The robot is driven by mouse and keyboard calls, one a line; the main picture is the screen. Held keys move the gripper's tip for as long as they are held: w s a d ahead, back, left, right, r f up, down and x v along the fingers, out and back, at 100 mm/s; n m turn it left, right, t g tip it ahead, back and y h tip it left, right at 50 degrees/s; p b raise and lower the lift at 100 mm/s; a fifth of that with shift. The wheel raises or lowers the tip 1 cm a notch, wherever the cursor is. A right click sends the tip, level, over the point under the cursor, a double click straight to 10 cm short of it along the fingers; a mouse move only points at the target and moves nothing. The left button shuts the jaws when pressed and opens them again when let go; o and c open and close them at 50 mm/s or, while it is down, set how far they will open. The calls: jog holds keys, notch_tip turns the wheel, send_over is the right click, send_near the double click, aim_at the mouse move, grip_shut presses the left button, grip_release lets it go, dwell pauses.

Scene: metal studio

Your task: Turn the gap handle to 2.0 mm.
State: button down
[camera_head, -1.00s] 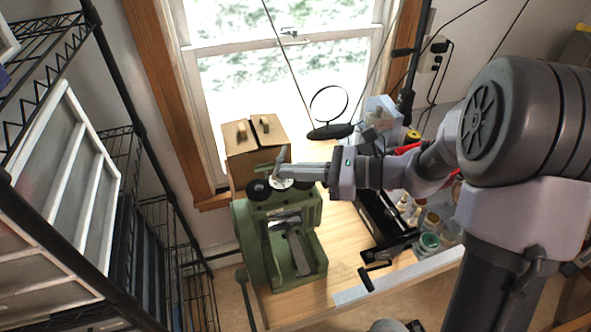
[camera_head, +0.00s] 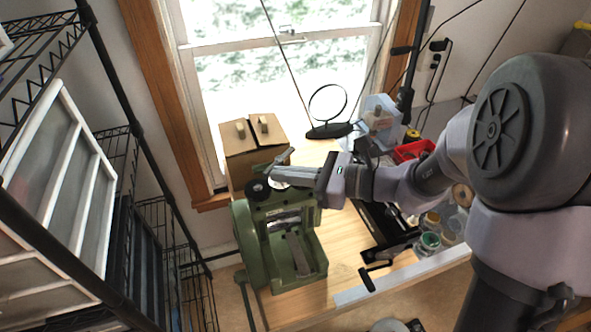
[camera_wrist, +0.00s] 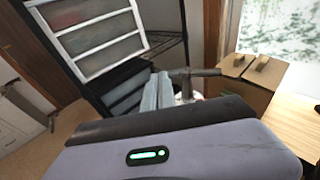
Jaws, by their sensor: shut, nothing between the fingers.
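The green rolling mill (camera_head: 255,246) stands on the wooden bench. Its gap handle (camera_head: 279,158), a grey-green crossbar, sits on top above a pale round dial (camera_head: 279,184). I cannot read the dial's marks. My gripper (camera_head: 275,172) comes in from the right at the handle, above the dial, with its fingers shut and nothing between them. In the wrist view, the grey fingers (camera_wrist: 157,92) are next to the handle bar (camera_wrist: 195,72), which extends to their right. I cannot tell whether they touch. The dial is mostly hidden there.
A cardboard box (camera_head: 252,150) stands just behind the mill. A round black-framed magnifier (camera_head: 328,112) is behind my arm. Jars (camera_head: 429,242) and a red bin (camera_head: 413,151) are on the right. A wire rack with framed panels (camera_head: 70,180) is on the left.

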jog(key=shift+a, duration=0.25)
dwell(0.6)
